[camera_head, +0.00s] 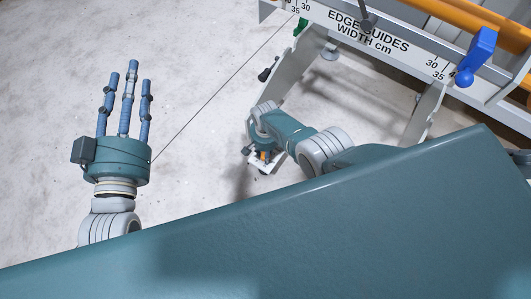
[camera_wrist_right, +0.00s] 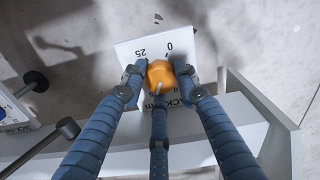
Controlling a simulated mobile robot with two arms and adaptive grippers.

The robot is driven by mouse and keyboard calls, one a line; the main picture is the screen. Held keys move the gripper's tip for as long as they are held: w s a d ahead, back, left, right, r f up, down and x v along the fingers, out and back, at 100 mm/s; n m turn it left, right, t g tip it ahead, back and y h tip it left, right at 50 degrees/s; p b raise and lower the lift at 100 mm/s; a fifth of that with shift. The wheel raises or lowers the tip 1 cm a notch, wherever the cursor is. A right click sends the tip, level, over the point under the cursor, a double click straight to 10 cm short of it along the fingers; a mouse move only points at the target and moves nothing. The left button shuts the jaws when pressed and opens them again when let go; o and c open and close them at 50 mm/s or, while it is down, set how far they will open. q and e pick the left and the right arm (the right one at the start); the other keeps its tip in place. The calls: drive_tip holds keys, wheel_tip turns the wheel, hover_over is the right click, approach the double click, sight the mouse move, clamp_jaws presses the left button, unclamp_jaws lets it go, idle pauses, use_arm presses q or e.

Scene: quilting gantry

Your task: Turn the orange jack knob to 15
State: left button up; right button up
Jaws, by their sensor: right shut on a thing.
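The orange jack knob (camera_wrist_right: 161,72) sits on a white plate (camera_wrist_right: 127,47) in the right wrist view. The plate carries the numbers 25 and 0 and partly hidden lettering. A small pale pointer (camera_wrist_right: 158,87) shows on the knob; the finger below it hides part of the scale, so I cannot read its setting. My right gripper (camera_wrist_right: 159,78) is shut on the knob, with fingers at its left, right and lower sides. In the head view the knob (camera_head: 262,155) is small and mostly hidden by my right arm. My left gripper (camera_head: 130,78) is open and empty, far left of the knob.
The gantry's edge-guide scale (camera_head: 375,38) runs across the upper right, with a blue clamp (camera_head: 480,55) and an orange rail (camera_head: 465,14). Black-knobbed levers (camera_wrist_right: 36,81) stand left of the plate in the right wrist view. The concrete floor (camera_head: 190,60) around my left gripper is clear.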

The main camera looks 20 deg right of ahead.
drive_tip(key=shift+s+a+f, duration=0.2)
drive_tip(key=shift+s, duration=0.4)
drive_tip(key=o, duration=1.2)
drive_tip(key=shift+c, duration=0.2)
drive_tip(key=shift+w+r, duration=0.2)
drive_tip(key=shift+w, duration=0.15)
drive_tip(key=shift+w+r, duration=0.1)
drive_tip(key=shift+r, duration=0.55)
wheel_tip(320, 180, up, 10)
drive_tip(key=shift+s+r, duration=0.2)
drive_tip(key=shift+r, duration=0.05)
